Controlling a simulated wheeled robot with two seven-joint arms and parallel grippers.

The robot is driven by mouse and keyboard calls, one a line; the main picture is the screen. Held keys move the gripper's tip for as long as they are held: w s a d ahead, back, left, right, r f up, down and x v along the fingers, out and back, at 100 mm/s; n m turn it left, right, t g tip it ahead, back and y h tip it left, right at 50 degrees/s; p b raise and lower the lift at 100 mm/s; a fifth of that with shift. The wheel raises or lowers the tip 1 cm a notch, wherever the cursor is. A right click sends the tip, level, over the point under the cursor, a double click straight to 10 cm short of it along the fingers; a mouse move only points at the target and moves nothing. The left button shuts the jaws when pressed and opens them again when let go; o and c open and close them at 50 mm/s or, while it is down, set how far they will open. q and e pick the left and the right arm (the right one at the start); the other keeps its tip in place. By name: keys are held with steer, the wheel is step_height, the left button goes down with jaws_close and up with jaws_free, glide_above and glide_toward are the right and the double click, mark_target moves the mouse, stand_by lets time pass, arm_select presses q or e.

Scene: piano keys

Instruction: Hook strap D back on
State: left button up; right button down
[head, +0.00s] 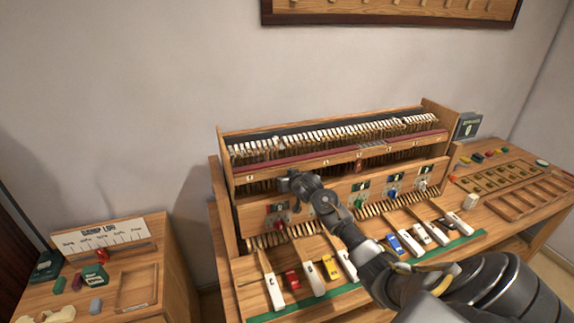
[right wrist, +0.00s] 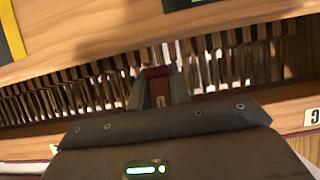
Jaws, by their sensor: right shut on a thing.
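My right arm reaches in from the lower right of the head view. Its gripper (head: 291,183) is at the front of the open piano action (head: 330,140), left of its middle. In the right wrist view the gripper (right wrist: 158,98) is shut on a small dark red piece (right wrist: 157,73) with a pale mark, which I take to be strap D; its letter is not readable. The piece sits close to the row of wooden action parts (right wrist: 85,90); I cannot tell whether it touches them. In the head view the gripper hides it. My left gripper is not in view.
A dark red rail (head: 290,158) runs along the action. Below it a wooden board carries coloured knobs, including a red one (head: 281,225) and a blue one (head: 392,194). Loose keys and toy cars lie in front. A side table (head: 150,280) stands left; wooden trays (head: 520,200) lie right.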

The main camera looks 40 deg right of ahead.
steer(key=shift+s+a+f+g+y, duration=0.1)
steer(key=shift+s+g+y, duration=0.1)
steer(key=shift+g, duration=0.4)
steer(key=shift+s+a+g+y, duration=0.1)
steer(key=shift+s+g+y, duration=0.1)
steer(key=shift+g, duration=0.4)
steer(key=shift+s+a+f+g+y, duration=0.15)
steer(key=shift+s+g+y, duration=0.25)
steer(key=shift+g, duration=0.5)
steer(key=c, duration=1.3)
jaws_free()
steer(key=shift+f, duration=0.1)
steer(key=v, duration=1)
steer(key=shift+s+r, duration=0.15)
steer(key=shift+r, duration=0.3)
